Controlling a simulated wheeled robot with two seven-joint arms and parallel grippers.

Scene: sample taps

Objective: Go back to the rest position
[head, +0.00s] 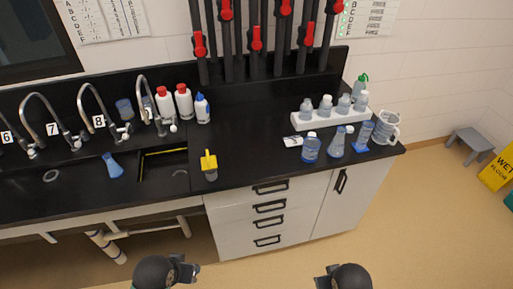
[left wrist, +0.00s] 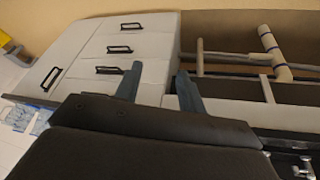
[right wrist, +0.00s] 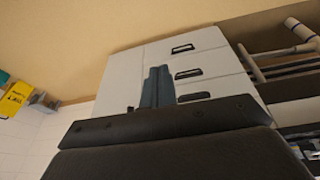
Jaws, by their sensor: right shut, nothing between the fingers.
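My left gripper (head: 190,271) is low at the bottom of the head view, in front of the cabinet and apart from it. In the left wrist view its two fingers (left wrist: 158,88) stand apart with nothing between them. My right gripper (head: 322,282) is also at the bottom of the head view, in front of the drawers and touching nothing. In the right wrist view its fingers (right wrist: 158,86) are together, with nothing held. Both arms are mostly out of the head view.
The black counter (head: 260,150) stands ahead, with a sink (head: 165,165), numbered taps (head: 90,105), bottles (head: 183,100) and a white bottle rack (head: 325,117). White drawers (head: 268,215) are below. A grey stool (head: 470,140) and yellow floor sign (head: 497,165) stand right. The floor nearby is clear.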

